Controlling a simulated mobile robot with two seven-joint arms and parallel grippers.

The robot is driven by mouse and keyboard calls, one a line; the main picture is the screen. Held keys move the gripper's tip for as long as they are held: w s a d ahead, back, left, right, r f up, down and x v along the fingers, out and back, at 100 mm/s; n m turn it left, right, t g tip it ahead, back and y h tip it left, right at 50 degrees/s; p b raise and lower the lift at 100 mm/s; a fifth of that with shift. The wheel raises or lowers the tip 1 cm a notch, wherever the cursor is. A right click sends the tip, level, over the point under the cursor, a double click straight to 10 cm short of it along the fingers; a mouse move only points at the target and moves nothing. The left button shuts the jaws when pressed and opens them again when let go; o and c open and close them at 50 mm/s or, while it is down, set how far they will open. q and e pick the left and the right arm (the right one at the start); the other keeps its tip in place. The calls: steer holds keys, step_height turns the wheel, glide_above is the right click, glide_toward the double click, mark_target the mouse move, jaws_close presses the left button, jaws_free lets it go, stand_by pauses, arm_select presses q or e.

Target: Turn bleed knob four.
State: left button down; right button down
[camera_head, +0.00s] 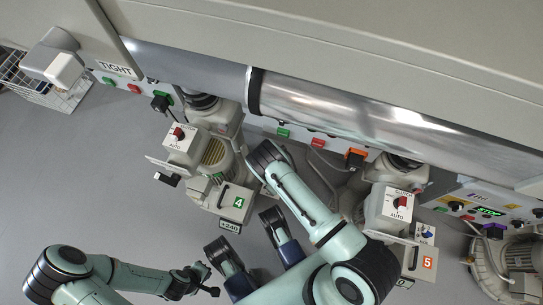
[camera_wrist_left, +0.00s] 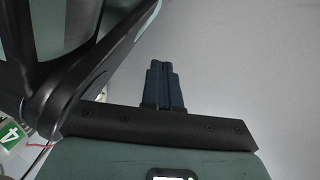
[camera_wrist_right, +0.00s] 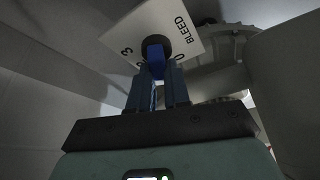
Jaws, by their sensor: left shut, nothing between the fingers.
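In the right wrist view a blue bleed knob (camera_wrist_right: 156,58) sits on a white plate (camera_wrist_right: 175,25) marked BLEED with numbers. My right gripper (camera_wrist_right: 159,78) has its two fingertips apart at the knob's near end. I cannot tell whether they press on it. In the head view this gripper and its knob are hidden below my right arm, near the blower labelled 4 (camera_head: 216,165). My left gripper (camera_wrist_left: 160,67) is shut and empty over the grey floor. In the head view it shows small at the lower left (camera_head: 205,279), its fingers unclear.
The number 4 box (camera_head: 234,203) stands close to my right arm. A selector box (camera_head: 184,143) is on its left. Blower 5's box (camera_head: 420,262) and blue bleed knob (camera_head: 426,233) are to the right. A large metal pipe (camera_head: 340,107) runs behind. Open floor lies at left.

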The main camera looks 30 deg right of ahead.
arm_select(q)
steer(key=shift+w+r, duration=0.1)
arm_select(e)
steer(key=m+h, duration=0.1)
steer(key=m, duration=0.2)
steer(key=shift+d+m+p, duration=0.1)
steer(key=shift+m+p, duration=0.3)
steer(key=shift+m+h, duration=0.6)
steer(key=shift+m, duration=0.4)
arm_select(q)
steer(key=shift+w+r, duration=0.3)
steer(key=shift+w, duration=0.25)
arm_select(e)
steer(key=shift+m+h, duration=0.3)
steer(key=shift+m, duration=0.4)
steer(key=c, duration=1.1)
jaws_free()
